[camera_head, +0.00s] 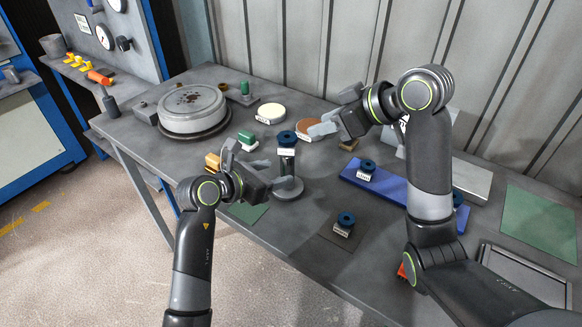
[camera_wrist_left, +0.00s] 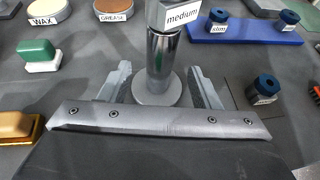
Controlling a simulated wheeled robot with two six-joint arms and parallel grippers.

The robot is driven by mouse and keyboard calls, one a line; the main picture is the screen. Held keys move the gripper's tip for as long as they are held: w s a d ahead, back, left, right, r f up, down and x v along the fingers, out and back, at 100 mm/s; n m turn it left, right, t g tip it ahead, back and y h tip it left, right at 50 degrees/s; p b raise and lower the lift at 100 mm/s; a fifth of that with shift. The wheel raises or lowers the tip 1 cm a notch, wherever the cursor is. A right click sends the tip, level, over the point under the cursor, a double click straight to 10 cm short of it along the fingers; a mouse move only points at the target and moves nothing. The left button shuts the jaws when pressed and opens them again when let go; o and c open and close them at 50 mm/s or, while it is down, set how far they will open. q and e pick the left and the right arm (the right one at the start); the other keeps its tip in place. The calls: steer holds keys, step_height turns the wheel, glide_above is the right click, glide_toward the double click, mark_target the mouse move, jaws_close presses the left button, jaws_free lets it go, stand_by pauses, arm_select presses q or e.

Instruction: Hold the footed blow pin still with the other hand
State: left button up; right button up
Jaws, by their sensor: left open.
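The footed blow pin (camera_head: 287,162) stands upright on the bench, a grey metal column on a round foot. A piece labelled "medium" with a blue top (camera_head: 287,138) sits at its upper end. In the left wrist view the pin (camera_wrist_left: 160,58) rises from its foot between and just beyond the fingertips. My left gripper (camera_head: 262,168) is open, low beside the pin, with one finger on each side; in the left wrist view (camera_wrist_left: 158,82) gaps show between the fingers and the column. My right gripper (camera_head: 322,126) is just right of the pin's top; its jaw opening is unclear.
A blue plate (camera_head: 400,192) with blue-topped pieces lies right of the pin. A blue-topped piece stands on a dark mat (camera_head: 331,233). Green (camera_head: 247,140) and orange-brown (camera_head: 213,161) blocks stand left. Wax (camera_head: 271,113) and grease (camera_head: 310,127) tins are behind.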

mark_target(292, 169)
arm_select(q)
steer(key=x, duration=0.7)
steer(key=shift+w+d, duration=0.1)
jaws_close()
stand_by(0.3)
stand_by(0.3)
steer(key=c, duration=0.7)
jaws_free()
steer(key=c, duration=0.5)
steer(key=shift+f, duration=0.15)
